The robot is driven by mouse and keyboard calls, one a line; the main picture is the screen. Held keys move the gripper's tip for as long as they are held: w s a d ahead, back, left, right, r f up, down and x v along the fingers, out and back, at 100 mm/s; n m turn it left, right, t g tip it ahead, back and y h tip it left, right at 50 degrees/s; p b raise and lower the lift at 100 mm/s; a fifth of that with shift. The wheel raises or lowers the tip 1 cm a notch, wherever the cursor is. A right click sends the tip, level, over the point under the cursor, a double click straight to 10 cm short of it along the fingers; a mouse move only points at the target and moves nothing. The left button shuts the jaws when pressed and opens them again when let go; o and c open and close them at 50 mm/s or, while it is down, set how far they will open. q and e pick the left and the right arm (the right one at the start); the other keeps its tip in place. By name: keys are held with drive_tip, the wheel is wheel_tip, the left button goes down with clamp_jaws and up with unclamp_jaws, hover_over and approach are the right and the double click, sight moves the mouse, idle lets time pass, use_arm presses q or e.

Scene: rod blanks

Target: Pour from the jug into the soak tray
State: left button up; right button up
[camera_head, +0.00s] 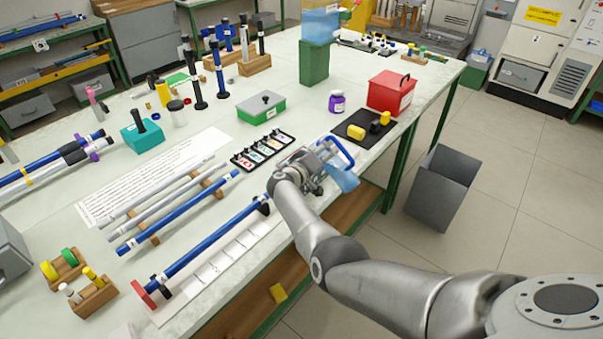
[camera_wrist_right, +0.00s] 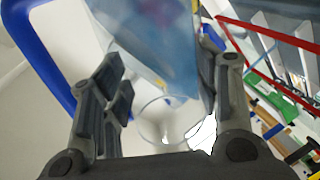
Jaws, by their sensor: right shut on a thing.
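The jug (camera_head: 344,180) is translucent pale blue with a blue loop handle. In the head view it is at the far end of my right arm, by the table's front edge, and looks tilted. My right gripper (camera_head: 322,166) is shut on the jug and partly hides it. In the right wrist view the jug (camera_wrist_right: 155,40) is between the fingers of my right gripper (camera_wrist_right: 160,95), its blue handle at the left. How much liquid it holds is unclear. I cannot pick out the soak tray with certainty. My left gripper is not in view.
A black mat (camera_head: 350,139) with yellow and black parts lies beyond the jug, near a red box (camera_head: 391,92). A card rack (camera_head: 263,150) and blue rods (camera_head: 215,245) are to the left. A grey bin (camera_head: 443,188) stands on the floor at right.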

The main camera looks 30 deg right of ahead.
idle(0.6)
drive_tip(key=shift+w+f+n, duration=0.1)
drive_tip(key=shift+n, duration=0.2)
idle(0.5)
drive_tip(key=shift+n+g, duration=0.3)
idle(0.8)
drive_tip(key=shift+r+n+p, duration=0.25)
drive_tip(key=shift+n+p, duration=0.05)
drive_tip(key=shift+p, duration=0.05)
drive_tip(key=shift+w, duration=0.1)
idle(0.5)
drive_tip(key=shift+a+r+n, duration=0.1)
drive_tip(key=shift+r+n, duration=0.05)
drive_tip(key=shift+n, duration=0.15)
idle(0.7)
